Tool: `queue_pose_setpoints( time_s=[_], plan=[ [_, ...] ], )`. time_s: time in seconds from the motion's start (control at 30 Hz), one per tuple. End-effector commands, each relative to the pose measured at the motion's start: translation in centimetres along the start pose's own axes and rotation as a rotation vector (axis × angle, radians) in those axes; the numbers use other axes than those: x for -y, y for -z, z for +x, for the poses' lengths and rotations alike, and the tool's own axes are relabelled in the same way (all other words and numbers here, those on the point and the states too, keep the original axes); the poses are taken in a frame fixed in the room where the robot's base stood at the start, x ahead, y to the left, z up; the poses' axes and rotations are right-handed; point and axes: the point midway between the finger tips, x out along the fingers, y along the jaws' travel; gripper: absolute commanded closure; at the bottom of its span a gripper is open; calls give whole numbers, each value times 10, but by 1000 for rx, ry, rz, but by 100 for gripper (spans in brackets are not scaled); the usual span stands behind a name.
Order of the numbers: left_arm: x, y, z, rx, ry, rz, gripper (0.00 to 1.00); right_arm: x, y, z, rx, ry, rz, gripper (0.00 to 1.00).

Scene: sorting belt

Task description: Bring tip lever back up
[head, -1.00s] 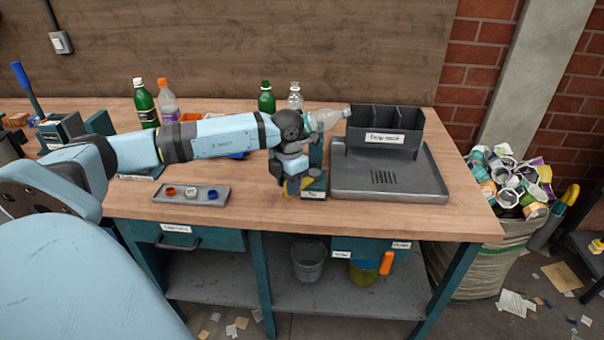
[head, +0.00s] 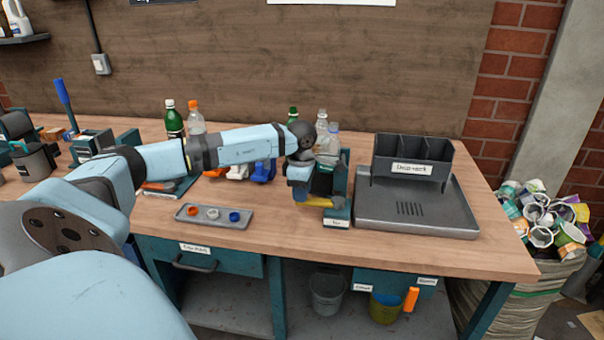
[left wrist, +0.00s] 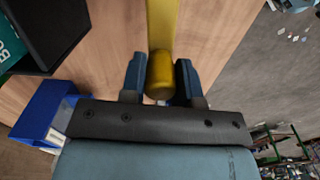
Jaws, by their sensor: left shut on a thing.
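The tip lever (head: 326,202) is a yellow handle on the near side of a small teal tipping stand (head: 339,205) with a label at its foot. In the left wrist view the yellow lever (left wrist: 160,75) runs between my blue fingers. My left gripper (head: 302,195) is shut on it; its fingers (left wrist: 160,85) flank the lever's rounded end. A clear bottle (head: 332,142) stands about upright at the stand, partly hidden by my wrist. My right gripper is not in view.
A grey drain tray (head: 440,218) with a dark divided rack (head: 412,160) stands right of the stand. A small tray with coloured caps (head: 214,222) lies to the left. Several bottles stand behind my arm. The bench's front edge is close.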

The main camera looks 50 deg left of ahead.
Motion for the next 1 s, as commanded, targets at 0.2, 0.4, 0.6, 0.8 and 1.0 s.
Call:
queue_pose_setpoints(
  time_s=[0.2, 0.4, 0.6, 0.8, 1.0],
  plan=[
    [-8, 1, -1, 3, -4, 68, 100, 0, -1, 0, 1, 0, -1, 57],
    [-10, 1, -2, 3, -4, 92, 100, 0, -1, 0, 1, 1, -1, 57],
    [-11, 1, -2, 3, -5, 94, 100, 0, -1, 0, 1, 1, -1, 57],
    [-11, 1, -2, 3, -6, 93, 59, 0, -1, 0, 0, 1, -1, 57],
    [-10, 1, -1, 2, -3, 94, 45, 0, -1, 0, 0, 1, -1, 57]
  ],
)
